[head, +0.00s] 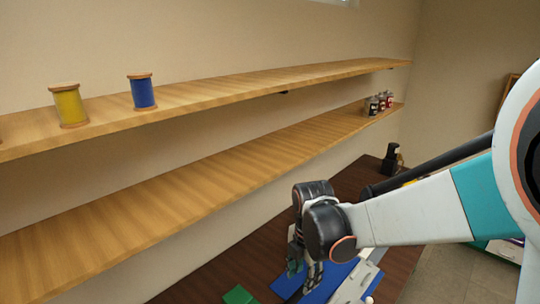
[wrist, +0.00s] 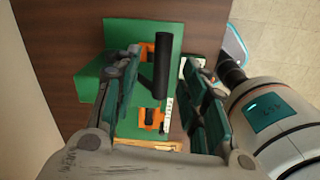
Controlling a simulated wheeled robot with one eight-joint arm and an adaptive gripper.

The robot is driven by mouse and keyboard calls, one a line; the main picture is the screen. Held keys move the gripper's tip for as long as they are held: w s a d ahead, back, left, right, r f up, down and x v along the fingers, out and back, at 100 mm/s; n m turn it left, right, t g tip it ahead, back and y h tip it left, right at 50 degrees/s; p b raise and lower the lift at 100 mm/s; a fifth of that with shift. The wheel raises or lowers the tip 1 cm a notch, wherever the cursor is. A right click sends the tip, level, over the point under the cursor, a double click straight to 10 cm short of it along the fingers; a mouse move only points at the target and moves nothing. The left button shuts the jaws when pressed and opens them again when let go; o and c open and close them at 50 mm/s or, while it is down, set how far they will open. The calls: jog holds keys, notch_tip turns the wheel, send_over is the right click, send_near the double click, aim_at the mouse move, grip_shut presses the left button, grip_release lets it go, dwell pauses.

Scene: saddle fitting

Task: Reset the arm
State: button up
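My gripper (head: 303,272) hangs over the dark wooden bench in the head view, pointing down. In the wrist view my gripper (wrist: 168,92) has its two fingers spread wide apart, with nothing held between them. The fingers hide parts of the fixture. My arm stretches in from the right of the head view, bent at a dark joint above the gripper.
Two wooden shelves (head: 200,180) run along the wall left of my arm. A yellow spool (head: 69,105) and a blue spool (head: 142,92) stand on the upper one. Small jars (head: 377,104) stand on the lower one. A blue mat (head: 290,284) and green piece (head: 238,295) lie on the bench (head: 225,272).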

jog(key=s+d+f+m+t+b, duration=0.3)
jog(key=s+d+m+b, duration=0.2)
jog(key=m, duration=0.7)
jog(key=s+d+f+m+t+b, duration=0.3)
jog(key=s+d+m+b, duration=0.2)
jog(key=s+m+b, duration=0.5)
jog(key=shift+d+f+m+t+b, duration=0.3)
jog(key=shift+m+t+b, duration=0.1)
jog(key=shift+m+b, duration=1.3)
jog(key=shift+a, duration=0.1)
